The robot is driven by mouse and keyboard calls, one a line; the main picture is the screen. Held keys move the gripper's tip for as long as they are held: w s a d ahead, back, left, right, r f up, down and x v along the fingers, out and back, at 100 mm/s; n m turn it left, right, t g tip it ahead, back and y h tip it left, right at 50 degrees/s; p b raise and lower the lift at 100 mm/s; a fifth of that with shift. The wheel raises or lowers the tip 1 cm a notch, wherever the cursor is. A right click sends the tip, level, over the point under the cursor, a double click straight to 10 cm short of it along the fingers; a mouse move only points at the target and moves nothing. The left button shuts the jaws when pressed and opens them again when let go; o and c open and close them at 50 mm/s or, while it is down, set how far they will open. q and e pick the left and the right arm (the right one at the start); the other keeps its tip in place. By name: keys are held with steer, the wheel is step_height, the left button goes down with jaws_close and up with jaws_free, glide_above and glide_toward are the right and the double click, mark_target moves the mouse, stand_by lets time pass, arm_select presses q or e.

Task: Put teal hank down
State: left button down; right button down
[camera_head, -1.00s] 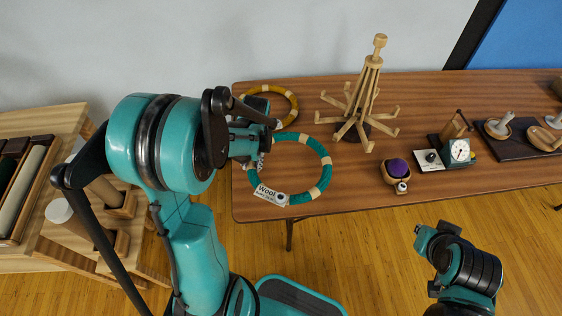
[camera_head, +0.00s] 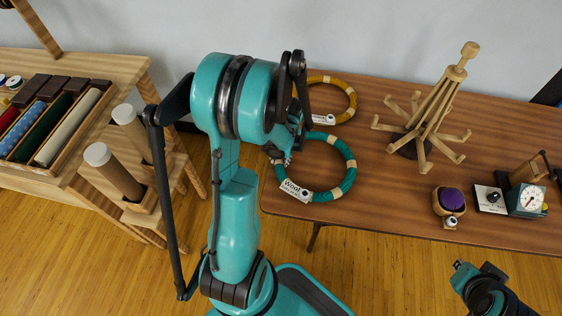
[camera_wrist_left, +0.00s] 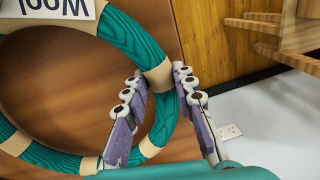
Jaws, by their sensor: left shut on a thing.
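The teal hank (camera_head: 350,176) is a ring with tan bands and a white "Wool" label (camera_head: 295,190). It lies level at the left end of the wooden table (camera_head: 400,215), though any small gap beneath it cannot be told. My left gripper (camera_head: 284,156) is at the ring's left side, by the table's left edge. In the left wrist view, the fingers of my left gripper (camera_wrist_left: 160,74) stand either side of the teal hank (camera_wrist_left: 130,35), shut on it near a tan band. My right gripper (camera_head: 463,270) is low at the lower right, away from the table; its jaws are unclear.
A yellow hank (camera_head: 346,92) with a label lies just behind the teal one. A wooden stand with arms (camera_head: 437,112), a purple pincushion (camera_head: 452,199) and a dial scale (camera_head: 525,200) stand to the right. A wooden shelf unit (camera_head: 120,70) is at the left.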

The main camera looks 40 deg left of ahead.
arm_select(q)
steer(key=shift+f, duration=0.45)
steer(key=shift+r, duration=0.1)
steer(key=c, duration=1.2)
jaws_free()
